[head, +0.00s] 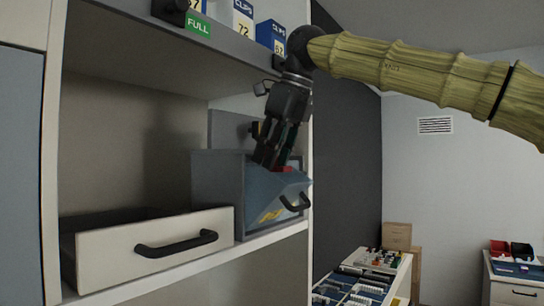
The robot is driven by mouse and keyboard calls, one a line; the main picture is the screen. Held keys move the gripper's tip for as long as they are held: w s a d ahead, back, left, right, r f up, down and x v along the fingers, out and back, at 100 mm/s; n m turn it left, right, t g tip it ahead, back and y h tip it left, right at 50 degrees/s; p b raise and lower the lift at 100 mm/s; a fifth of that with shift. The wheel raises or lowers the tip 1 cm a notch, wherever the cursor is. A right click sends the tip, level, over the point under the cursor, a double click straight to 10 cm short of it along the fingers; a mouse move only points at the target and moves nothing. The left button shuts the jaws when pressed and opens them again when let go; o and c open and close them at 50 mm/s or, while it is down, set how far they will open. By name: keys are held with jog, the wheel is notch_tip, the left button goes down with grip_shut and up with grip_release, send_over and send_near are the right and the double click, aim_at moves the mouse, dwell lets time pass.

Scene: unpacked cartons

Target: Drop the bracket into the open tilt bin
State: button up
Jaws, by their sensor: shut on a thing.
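The blue-grey tilt bin (230,194) stands on the shelf at the right end, its front tipped outward and its top open. The front has a black handle and a yellow marking. My gripper (274,160) points down at the bin's opening, with its fingertips at or just inside the rim. It is shut on the bracket, which is mostly hidden by the fingers. A small red patch (286,169) shows beside the fingertips; I cannot tell whether it belongs to the bracket or lies in the bin.
A pale drawer (184,246) with a black handle stands open left of the bin. Low units with small parts stand at the lower right.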

jog(key=shift+f, duration=0.8)
jog(key=shift+f, duration=0.2)
jog(key=shift+f, duration=0.3)
jog(key=shift+f, duration=0.1)
jog(key=o, duration=0.8)
